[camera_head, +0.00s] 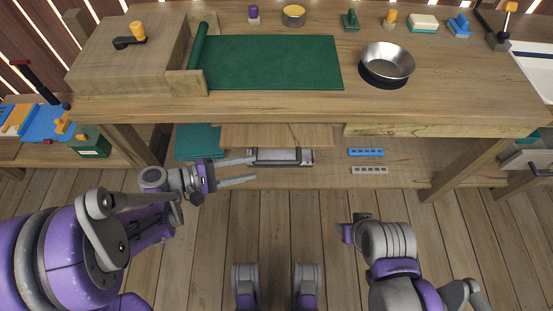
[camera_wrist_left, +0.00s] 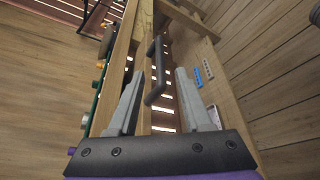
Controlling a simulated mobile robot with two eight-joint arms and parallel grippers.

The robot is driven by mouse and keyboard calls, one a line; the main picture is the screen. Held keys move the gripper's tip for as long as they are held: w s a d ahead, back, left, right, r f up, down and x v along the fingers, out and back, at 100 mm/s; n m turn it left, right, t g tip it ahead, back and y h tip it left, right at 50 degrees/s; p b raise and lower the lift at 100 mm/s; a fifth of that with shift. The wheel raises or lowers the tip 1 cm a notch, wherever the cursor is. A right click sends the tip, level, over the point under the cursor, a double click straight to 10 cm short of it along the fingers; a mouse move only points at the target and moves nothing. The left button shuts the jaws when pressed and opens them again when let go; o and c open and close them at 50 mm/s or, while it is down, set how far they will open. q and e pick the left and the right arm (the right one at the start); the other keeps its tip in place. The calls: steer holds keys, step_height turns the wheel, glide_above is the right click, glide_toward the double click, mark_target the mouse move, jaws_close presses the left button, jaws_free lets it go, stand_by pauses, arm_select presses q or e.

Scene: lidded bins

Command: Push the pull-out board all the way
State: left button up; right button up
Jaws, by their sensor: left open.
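The pull-out board (camera_head: 275,135) is a pale wooden panel sticking out from under the workbench top in the head view. A dark bar handle (camera_wrist_left: 155,72) is on its front in the left wrist view. My left gripper (camera_head: 254,170) is open in front of the board, with its fingers pointing toward the handle area. In the left wrist view the handle shows between and beyond the two fingertips; I cannot tell whether they touch it. My right arm is low at the right; its fingers cannot be made out at the purple end piece (camera_head: 347,232).
The workbench top (camera_head: 290,108) carries a wooden box (camera_head: 130,55), a green mat (camera_head: 272,62) and a metal bowl (camera_head: 387,62). A lower shelf (camera_head: 330,178) holds a blue slotted block (camera_head: 366,152) and a grey one (camera_head: 370,170). Bench legs stand at both sides.

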mark_target(268, 164)
arm_select(q)
steer(key=b+x, duration=0.1)
steer(key=x, duration=0.7)
steer(key=shift+w+d+f, duration=0.15)
steer(key=shift+d, duration=0.2)
jaws_close()
